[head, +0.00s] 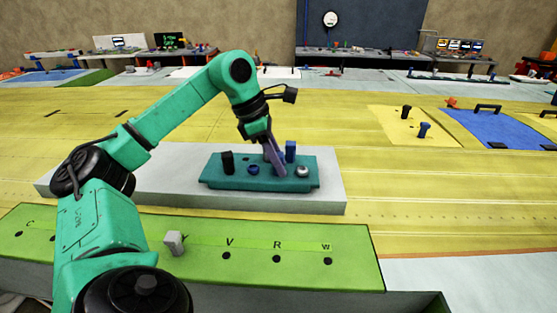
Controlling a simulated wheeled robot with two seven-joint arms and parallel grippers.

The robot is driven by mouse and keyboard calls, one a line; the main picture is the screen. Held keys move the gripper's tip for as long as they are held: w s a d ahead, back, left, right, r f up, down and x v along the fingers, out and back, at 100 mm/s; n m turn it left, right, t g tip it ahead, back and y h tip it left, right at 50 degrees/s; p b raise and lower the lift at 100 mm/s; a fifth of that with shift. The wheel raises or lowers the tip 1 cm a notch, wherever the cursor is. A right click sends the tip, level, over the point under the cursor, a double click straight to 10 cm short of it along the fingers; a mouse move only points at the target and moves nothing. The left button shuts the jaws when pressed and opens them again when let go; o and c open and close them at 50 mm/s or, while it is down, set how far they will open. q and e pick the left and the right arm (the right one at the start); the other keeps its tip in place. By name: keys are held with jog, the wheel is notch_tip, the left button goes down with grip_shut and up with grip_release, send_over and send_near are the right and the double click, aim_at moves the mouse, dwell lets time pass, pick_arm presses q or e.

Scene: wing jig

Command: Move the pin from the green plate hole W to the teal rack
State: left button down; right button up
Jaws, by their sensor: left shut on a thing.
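The green plate (300,241) is in the foreground; its hole W (328,261) is empty. The teal rack (262,184) stands on a pale slab beyond the plate. My left gripper (279,169) reaches down to the rack with mauve fingers, between a short blue pin and a tall blue pin. It is shut on a pin, but the held pin cannot be told apart from the fingers, and I cannot tell whether it is seated in the rack. My right gripper is out of view.
The rack also holds a black pin (228,162), the short blue pin (253,169), the tall blue pin (291,150) and a silver round-topped pin (302,171). A grey block-like piece (174,242) stands on the green plate. Holes V (226,255) and R (277,259) look empty.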

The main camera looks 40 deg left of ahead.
pick_arm(q)
jog(key=c, duration=0.5)
grip_release()
jog(key=p+v, duration=0.5)
jog(key=v, duration=0.9)
jog(key=shift+s+r+p, duration=0.1)
jog(key=shift+r+p, duration=0.25)
jog(key=shift+p, duration=0.05)
